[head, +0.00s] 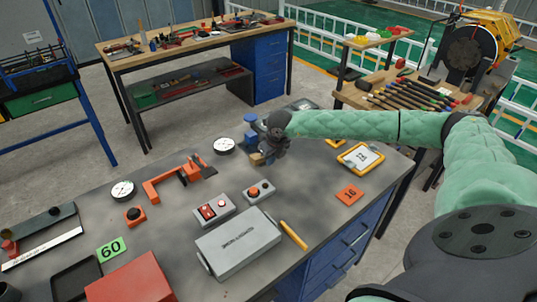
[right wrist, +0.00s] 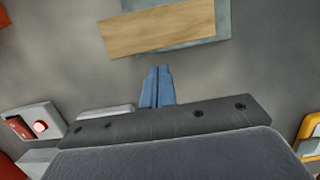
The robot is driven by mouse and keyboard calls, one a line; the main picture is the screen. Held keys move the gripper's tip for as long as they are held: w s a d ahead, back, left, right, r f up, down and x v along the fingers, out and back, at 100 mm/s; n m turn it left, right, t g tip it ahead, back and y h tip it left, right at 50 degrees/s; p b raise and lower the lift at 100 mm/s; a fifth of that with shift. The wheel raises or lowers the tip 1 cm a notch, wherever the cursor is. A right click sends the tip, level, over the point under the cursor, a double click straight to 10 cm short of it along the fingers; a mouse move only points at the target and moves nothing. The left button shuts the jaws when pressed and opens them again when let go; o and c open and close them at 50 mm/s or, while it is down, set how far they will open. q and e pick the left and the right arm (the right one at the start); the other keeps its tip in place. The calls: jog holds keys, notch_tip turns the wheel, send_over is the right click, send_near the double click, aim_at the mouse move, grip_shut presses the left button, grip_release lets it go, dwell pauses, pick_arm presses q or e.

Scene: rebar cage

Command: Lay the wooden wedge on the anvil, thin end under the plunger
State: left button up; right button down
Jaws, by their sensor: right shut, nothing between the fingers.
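The wooden wedge (right wrist: 155,30) is a light brown block in the right wrist view. It lies over a grey-blue metal plate (right wrist: 222,22), which looks like the anvil; I cannot tell which end is thin. In the head view the wedge (head: 257,159) is a small tan patch beside my right gripper (head: 269,160). A blue press-like part (head: 250,120) stands just behind; the plunger is not clear. In the right wrist view my right gripper (right wrist: 157,72) is shut and empty, its tips a little apart from the wedge in the picture. My left gripper is not in view.

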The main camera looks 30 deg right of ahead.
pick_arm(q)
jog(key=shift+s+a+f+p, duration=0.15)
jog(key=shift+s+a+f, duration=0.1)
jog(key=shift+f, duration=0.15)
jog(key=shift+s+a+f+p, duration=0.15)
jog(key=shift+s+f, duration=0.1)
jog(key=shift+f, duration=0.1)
pick_arm(e)
jog(key=shift+w, duration=0.7)
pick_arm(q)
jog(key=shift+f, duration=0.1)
